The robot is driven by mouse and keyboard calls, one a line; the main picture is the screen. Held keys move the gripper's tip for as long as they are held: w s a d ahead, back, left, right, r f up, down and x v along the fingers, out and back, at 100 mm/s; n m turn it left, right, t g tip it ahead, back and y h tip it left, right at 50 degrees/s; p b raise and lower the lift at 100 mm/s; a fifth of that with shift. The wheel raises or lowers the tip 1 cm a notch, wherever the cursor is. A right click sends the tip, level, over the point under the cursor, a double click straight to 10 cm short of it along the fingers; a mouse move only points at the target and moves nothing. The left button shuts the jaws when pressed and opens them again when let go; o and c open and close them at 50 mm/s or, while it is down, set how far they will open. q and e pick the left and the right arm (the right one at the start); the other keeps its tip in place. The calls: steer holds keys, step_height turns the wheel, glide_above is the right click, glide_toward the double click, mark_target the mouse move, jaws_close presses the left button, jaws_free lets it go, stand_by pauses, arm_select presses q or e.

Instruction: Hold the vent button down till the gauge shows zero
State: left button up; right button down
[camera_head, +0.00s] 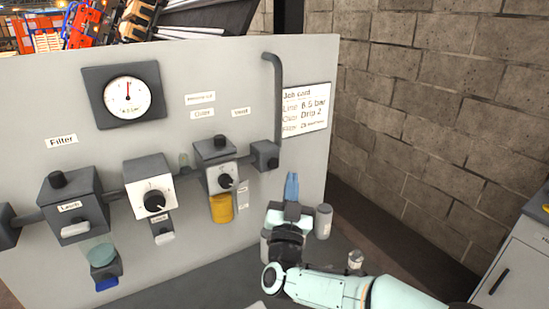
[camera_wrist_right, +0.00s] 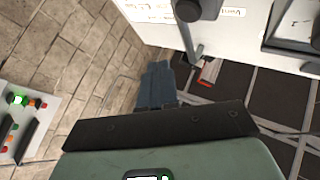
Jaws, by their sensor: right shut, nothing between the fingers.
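The round gauge (camera_head: 127,96) is at the upper left of the grey panel, its red needle pointing nearly straight up. A Vent label (camera_head: 240,112) is on the panel, above a grey box with a black top knob (camera_head: 220,141) and a small dark pipe-end box (camera_head: 265,154); I cannot tell which part is the vent button. My right gripper (camera_head: 291,185), with blue fingers shut and empty, points upward in front of the panel's lower right, apart from these boxes. Its fingers also show in the right wrist view (camera_wrist_right: 155,86). My left gripper is out of view.
A job card (camera_head: 305,110) hangs at the panel's right edge. A yellow bowl (camera_head: 221,208) hangs under the knob box. A block wall (camera_head: 430,110) and a cabinet (camera_head: 515,265) are at the right.

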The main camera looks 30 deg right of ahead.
mark_target(273, 163)
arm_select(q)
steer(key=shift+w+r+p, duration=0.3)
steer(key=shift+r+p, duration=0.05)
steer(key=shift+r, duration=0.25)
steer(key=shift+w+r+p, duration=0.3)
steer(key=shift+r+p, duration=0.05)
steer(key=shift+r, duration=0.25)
arm_select(e)
steer(key=w, duration=0.4)
steer(key=shift+w+a, duration=0.2)
steer(key=shift+w, duration=0.15)
steer(key=shift+w, duration=0.2)
stand_by(0.4)
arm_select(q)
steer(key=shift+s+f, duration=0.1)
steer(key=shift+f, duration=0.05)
arm_select(e)
steer(key=shift+w, duration=0.3)
